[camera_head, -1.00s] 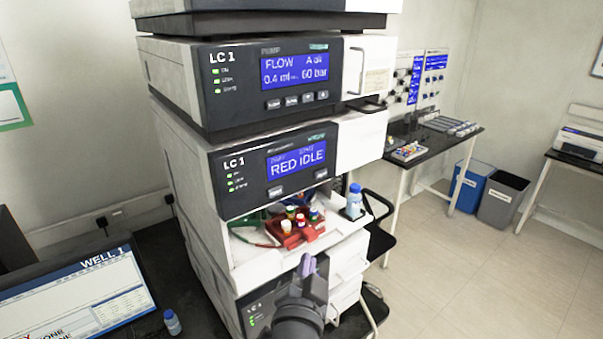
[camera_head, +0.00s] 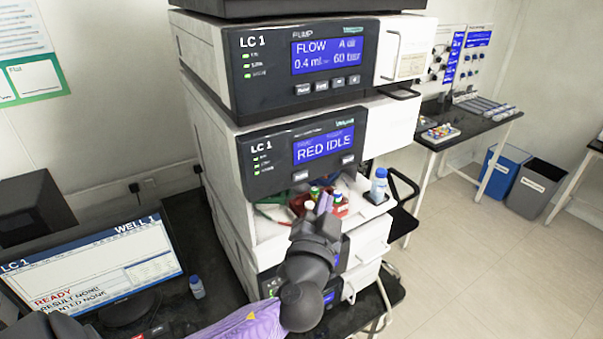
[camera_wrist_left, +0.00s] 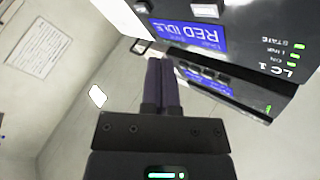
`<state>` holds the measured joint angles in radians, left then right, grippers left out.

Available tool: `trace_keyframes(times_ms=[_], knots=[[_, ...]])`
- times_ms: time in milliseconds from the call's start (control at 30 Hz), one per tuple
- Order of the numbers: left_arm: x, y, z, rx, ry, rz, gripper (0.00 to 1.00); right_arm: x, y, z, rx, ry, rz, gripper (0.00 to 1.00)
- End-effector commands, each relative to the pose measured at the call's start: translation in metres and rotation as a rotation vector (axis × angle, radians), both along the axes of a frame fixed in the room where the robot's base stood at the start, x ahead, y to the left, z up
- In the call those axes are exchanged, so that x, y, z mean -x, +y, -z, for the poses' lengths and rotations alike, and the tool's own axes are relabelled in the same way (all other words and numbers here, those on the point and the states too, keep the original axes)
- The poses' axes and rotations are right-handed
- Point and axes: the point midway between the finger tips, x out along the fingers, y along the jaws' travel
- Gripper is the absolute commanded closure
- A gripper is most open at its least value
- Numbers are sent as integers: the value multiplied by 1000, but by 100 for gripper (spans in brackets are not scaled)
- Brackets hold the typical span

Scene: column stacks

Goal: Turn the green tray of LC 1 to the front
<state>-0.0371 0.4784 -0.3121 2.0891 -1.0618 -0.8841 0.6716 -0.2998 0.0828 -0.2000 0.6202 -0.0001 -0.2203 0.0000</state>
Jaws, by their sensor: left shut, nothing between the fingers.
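The autosampler module of LC 1 (camera_head: 262,176) shows RED IDLE on its display (camera_head: 323,145). In its open bay below, a red tray (camera_head: 297,204) with several capped vials is at the front. A bit of green tray (camera_head: 270,212) shows behind and left of it, mostly hidden. In the left wrist view the shut fingers (camera_wrist_left: 160,65) point toward the module, whose display appears upside down.
A blue-capped bottle (camera_head: 378,186) stands at the bay's right. The pump module (camera_head: 240,90) is above. A monitor (camera_head: 95,265) and small bottle (camera_head: 196,287) are on the bench at left. Blue and grey bins (camera_head: 535,190) stand on the floor at right.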

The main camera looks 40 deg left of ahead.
Motion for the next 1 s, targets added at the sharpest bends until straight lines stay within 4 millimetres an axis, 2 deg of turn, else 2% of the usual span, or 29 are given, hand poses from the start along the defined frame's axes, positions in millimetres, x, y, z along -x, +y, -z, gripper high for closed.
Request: trace_keyframes(times_ms=[200,400,1000], knots=[[-12,27,2,-1,0,0,100,0,0,2,0,0,0,41],[-17,41,1,0,1,1,100,0,0,5,0,0,0,41],[-18,42,0,1,0,1,100,0,3,5,-5,0,2,41]])
